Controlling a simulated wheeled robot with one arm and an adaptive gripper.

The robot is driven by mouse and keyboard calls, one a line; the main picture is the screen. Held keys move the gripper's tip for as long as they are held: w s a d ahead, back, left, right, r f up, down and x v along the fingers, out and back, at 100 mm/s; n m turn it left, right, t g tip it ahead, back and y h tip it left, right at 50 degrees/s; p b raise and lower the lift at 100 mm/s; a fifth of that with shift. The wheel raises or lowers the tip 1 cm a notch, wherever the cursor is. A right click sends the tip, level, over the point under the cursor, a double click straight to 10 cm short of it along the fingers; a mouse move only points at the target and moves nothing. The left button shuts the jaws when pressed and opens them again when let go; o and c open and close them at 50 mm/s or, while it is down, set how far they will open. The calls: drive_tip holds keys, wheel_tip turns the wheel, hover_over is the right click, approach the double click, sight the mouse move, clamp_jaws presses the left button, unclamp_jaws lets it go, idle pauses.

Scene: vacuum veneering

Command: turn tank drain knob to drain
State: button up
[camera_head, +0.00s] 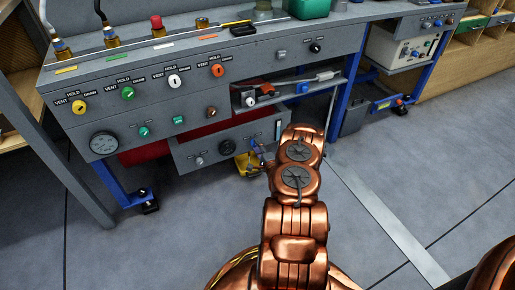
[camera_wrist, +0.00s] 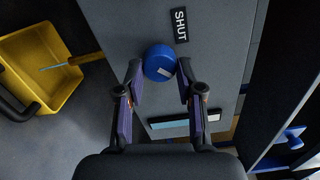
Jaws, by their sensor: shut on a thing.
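The drain knob is a round blue knob (camera_wrist: 159,62) with a pale mark on its lower right part, on a grey panel in the wrist view. A black label reading SHUT (camera_wrist: 180,25) is above and right of it. No drain label shows. My gripper (camera_wrist: 161,69) is shut on the blue knob, one finger on each side. In the head view my copper arm reaches to the lower right of the grey tank panel (camera_head: 213,153), and it hides most of the gripper and the knob.
Blue bench legs flank the tank; floor in front is open.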

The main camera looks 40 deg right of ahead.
idle(0.3)
drive_tip(key=o, duration=1.2)
drive_tip(key=shift+c, duration=0.2)
drive_tip(key=shift+s, duration=0.1)
drive_tip(key=v, duration=1.2)
